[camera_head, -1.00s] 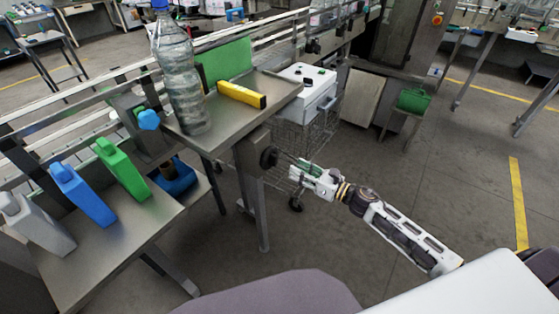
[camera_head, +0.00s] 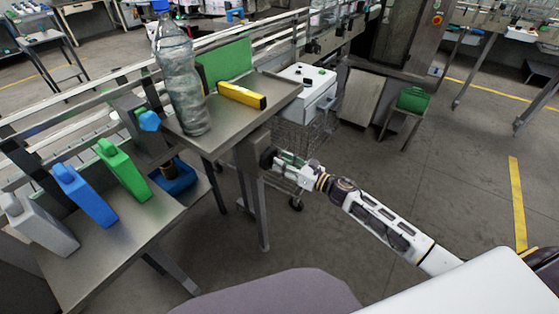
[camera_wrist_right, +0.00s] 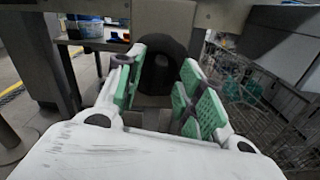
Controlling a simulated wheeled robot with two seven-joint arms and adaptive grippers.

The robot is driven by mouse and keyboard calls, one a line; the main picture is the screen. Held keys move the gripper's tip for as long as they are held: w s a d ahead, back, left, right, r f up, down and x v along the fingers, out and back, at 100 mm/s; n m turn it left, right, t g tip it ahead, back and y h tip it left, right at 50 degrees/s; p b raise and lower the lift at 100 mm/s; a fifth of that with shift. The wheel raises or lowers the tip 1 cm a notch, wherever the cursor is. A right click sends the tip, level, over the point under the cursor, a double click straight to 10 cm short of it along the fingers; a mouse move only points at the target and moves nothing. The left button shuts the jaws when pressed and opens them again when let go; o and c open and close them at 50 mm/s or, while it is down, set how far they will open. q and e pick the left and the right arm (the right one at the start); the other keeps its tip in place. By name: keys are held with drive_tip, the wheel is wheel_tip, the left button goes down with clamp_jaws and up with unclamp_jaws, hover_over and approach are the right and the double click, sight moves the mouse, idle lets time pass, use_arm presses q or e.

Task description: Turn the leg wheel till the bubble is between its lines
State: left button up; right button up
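The leg wheel (camera_head: 267,158) is a black knob on the leg of the small steel table. In the right wrist view the wheel (camera_wrist_right: 162,70) is dark and rounded, straight ahead between the finger pads. My right gripper (camera_head: 281,161) is at the wheel; in its wrist view the green-padded fingers (camera_wrist_right: 160,92) stand apart, one on each side, and I see no firm grip. The yellow level (camera_head: 242,95) lies on the table top (camera_head: 235,117); its bubble and lines are too small to make out. My left gripper is not in view.
A large clear bottle (camera_head: 182,75) and a green panel (camera_head: 224,62) stand on the table. Blue, green and grey jugs (camera_head: 122,168) are on a lower bench at left. A wire cart (camera_head: 300,135) is close behind my right gripper. Floor at right is open.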

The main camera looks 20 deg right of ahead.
drive_tip(key=shift+x, duration=1)
drive_tip(key=shift+c, duration=0.5)
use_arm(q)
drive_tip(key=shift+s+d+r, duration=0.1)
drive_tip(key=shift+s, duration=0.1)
use_arm(e)
clamp_jaws()
